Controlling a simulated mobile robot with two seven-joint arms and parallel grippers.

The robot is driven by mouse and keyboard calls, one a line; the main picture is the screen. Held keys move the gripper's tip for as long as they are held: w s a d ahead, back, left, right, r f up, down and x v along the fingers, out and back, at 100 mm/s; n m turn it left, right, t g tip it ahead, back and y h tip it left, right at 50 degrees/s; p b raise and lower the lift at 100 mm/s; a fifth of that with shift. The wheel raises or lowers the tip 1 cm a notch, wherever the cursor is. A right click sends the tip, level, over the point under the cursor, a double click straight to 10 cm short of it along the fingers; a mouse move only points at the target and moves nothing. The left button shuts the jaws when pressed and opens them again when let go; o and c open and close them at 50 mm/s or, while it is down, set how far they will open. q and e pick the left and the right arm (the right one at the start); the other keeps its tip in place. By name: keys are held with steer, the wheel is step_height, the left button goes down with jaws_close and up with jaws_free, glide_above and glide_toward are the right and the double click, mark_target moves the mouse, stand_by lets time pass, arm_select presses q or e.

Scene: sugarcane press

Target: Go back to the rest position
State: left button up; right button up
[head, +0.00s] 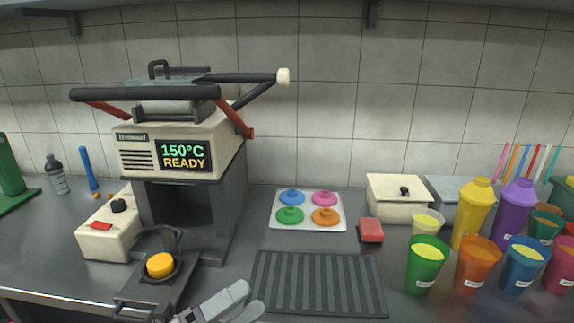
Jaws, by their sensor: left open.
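My left gripper (246,300) shows at the bottom edge, left of centre, with its two grey fingers apart and nothing between them. It is right of a yellow-orange round piece (160,265) that sits in a dark holder in front of the press. The press (180,140) is a cream machine on a grey stand, with a display reading 150°C READY and black and red levers on top. My right gripper is not in view.
A dark ribbed mat (320,283) lies right of my left gripper. Behind it are a tray (336,226) with coloured lids and a red block (371,230). Several cups and bottles crowd the right side, including a green cup (426,265). A cream box (398,200) stands at the back.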

arm_select(q)
steer(key=s+a+f+n+t+y, duration=0.1)
steer(key=a+f+n+t+y, duration=0.1)
steer(key=a+f+n+y, duration=0.6)
steer(key=s+a+f+n+t+y, duration=0.15)
steer(key=f+n+y, duration=0.45)
steer(key=n, duration=0.7)
steer(key=s+a+f+n+g+y, duration=0.1)
steer(key=s+a+f+n+g, duration=0.1)
steer(key=s+f+n, duration=0.2)
steer(key=s+a+f+n+g+y, duration=0.1)
steer(key=s+f+n+g, duration=0.1)
steer(key=s+f+n, duration=0.2)
steer(key=s+f, duration=0.3)
steer(key=f, duration=0.1)
steer(key=shift+a+g, duration=0.35)
